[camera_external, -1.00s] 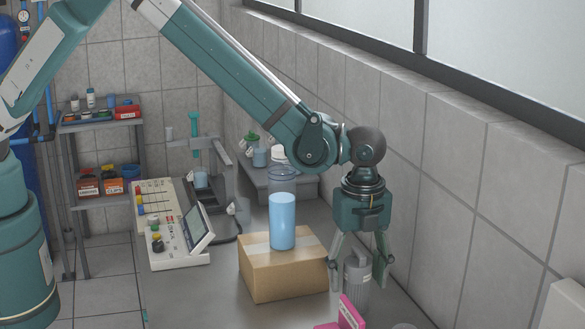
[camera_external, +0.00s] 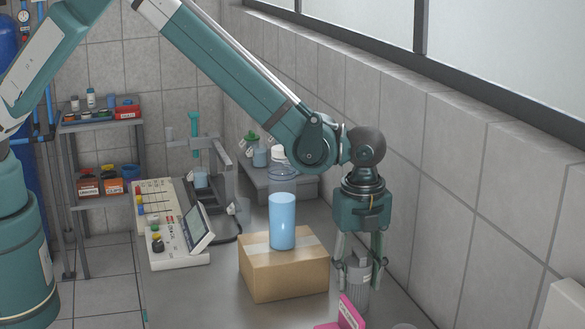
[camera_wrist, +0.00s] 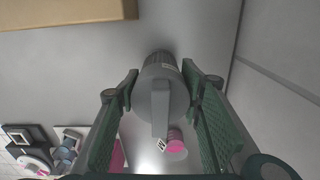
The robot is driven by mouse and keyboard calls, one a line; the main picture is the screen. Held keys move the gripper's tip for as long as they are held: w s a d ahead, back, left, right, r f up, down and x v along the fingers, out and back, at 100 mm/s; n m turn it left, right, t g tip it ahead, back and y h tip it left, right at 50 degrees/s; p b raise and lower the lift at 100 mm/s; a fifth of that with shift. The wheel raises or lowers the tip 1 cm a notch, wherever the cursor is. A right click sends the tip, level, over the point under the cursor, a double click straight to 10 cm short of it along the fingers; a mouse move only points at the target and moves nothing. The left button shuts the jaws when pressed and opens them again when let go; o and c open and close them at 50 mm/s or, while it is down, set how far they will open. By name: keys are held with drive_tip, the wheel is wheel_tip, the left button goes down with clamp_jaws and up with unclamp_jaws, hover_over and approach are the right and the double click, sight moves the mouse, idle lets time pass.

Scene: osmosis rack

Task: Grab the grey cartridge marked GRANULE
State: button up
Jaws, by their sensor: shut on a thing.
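A grey cylindrical cartridge (camera_external: 357,292) stands upright on the bench, to the right of the cardboard box. Its top with a raised bar handle (camera_wrist: 160,108) shows in the wrist view; any marking on it cannot be read. My gripper (camera_external: 358,275) points straight down over it. Its two fingers are shut on the cartridge, one on each side near its upper part. In the wrist view the fingers (camera_wrist: 161,90) flank the round grey top.
A cardboard box (camera_external: 284,276) with a blue cylinder (camera_external: 282,222) on it stands just left of the cartridge. A pink object (camera_external: 350,313) lies in front. The tiled wall (camera_external: 440,200) is close on the right. A control panel (camera_external: 175,230) stands further left.

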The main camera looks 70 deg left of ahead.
sight(359, 251)
drive_tip(key=shift+r, duration=0.1)
drive_tip(key=shift+r+b, duration=0.3)
drive_tip(key=shift+r, duration=4.65)
